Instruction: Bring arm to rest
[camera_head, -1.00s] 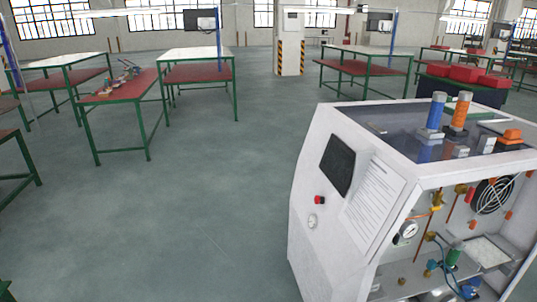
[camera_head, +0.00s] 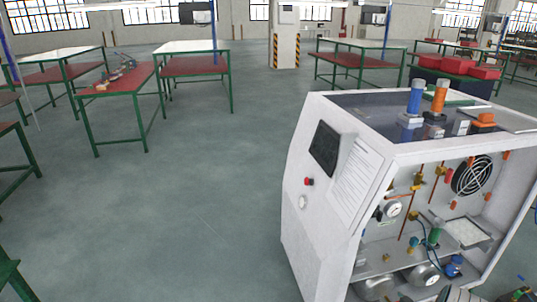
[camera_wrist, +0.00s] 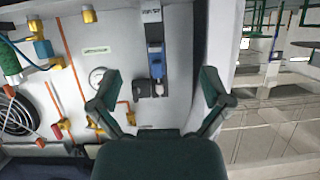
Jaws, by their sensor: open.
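My gripper (camera_wrist: 160,82) shows in the wrist view with its two dark green fingers spread apart. Nothing is between the fingers. Behind it is a white panel of the gas generator, with a blue and black fitting (camera_wrist: 156,62) beyond the gap between the fingers. I cannot tell the distance to it. A pressure gauge (camera_wrist: 97,78) is partly behind the left finger. In the head view the white gas generator (camera_head: 322,205) stands at the right with its side open. The gripper cannot be made out clearly in the head view.
The generator's open bay holds a fan (camera_head: 472,175), a gauge (camera_head: 393,209), pipes and valves. Blue and orange columns (camera_head: 439,96) stand on its top. A red-topped table (camera_head: 120,85) and other benches are at the back left. The floor (camera_head: 190,200) left of the generator is clear.

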